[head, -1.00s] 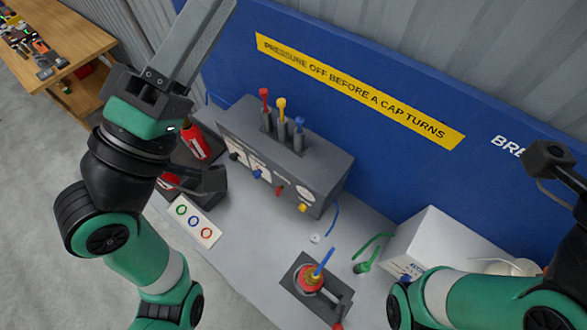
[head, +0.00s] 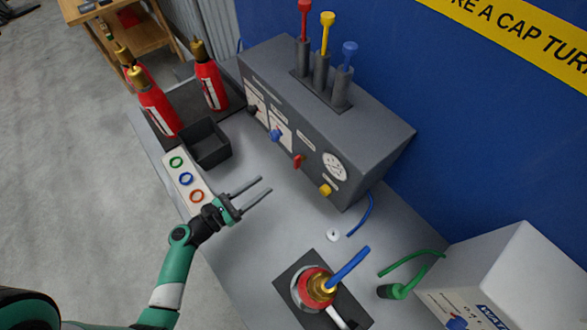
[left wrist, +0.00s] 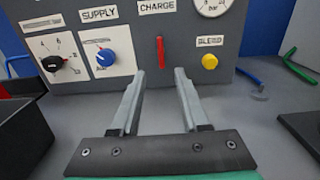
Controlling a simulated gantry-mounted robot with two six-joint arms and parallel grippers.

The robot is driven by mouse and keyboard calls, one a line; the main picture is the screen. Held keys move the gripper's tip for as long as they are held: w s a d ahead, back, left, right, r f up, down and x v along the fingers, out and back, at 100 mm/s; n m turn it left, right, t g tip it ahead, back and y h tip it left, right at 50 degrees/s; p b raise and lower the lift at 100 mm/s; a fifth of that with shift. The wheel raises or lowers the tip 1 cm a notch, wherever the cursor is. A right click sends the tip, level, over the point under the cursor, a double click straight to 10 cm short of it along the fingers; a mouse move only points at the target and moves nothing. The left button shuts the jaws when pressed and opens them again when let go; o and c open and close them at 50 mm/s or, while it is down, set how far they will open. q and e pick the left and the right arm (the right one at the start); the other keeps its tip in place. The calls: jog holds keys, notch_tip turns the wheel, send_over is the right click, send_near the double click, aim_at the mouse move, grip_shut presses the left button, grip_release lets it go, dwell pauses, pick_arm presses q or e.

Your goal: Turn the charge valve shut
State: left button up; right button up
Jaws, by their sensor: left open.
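The charge valve is a small red lever (head: 299,161) on the sloped front of the grey panel box (head: 375,150). In the left wrist view the lever (left wrist: 161,52) stands upright under the CHARGE label. My left gripper (head: 265,185) is open and empty, in front of the panel and apart from it. In the left wrist view its two fingers (left wrist: 159,76) point at the panel, with the red lever seen between and beyond the tips. My right gripper is not in view.
A blue supply knob (left wrist: 93,56) and a yellow bleed knob (left wrist: 209,61) flank the lever. A black bin (head: 206,143) and red extinguishers (head: 158,108) stand left. An extinguisher with a blue hose (head: 348,264) sits in a holder at front. Bench between gripper and panel is clear.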

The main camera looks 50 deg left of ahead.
aim_at(297, 162)
pick_arm(q)
jog(key=w+d+b, duration=0.1)
jog(key=w, duration=1)
jog(key=shift+w, duration=0.3)
jog(key=shift+r, duration=0.1)
grip_shut()
